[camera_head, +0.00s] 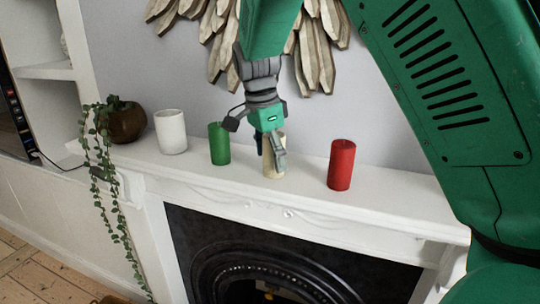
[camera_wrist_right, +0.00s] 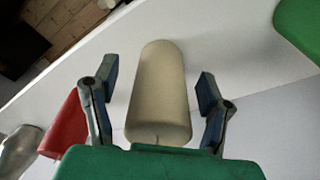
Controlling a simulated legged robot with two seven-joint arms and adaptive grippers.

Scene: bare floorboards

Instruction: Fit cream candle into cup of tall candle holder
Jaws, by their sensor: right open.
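The cream candle (camera_head: 273,171) stands upright on the white mantel shelf, partly hidden by my right gripper (camera_head: 269,151) in the head view. In the right wrist view the cream candle (camera_wrist_right: 158,85) lies between the two spread fingers of the gripper (camera_wrist_right: 157,88), with a gap on each side. The right gripper is open, around the candle and not closed on it. I cannot make out the tall candle holder for certain. A silvery rounded thing (camera_wrist_right: 18,150) at the left edge of the wrist view may be part of it. My left gripper is not in view.
A red candle (camera_head: 341,165) stands right of the cream one, a green candle (camera_head: 219,144) left. Further left are a white cylinder (camera_head: 171,132) and a trailing plant in a brown pot (camera_head: 126,123). The mantel (camera_head: 225,184) is narrow, above a dark fireplace. Wooden wall decor hangs behind.

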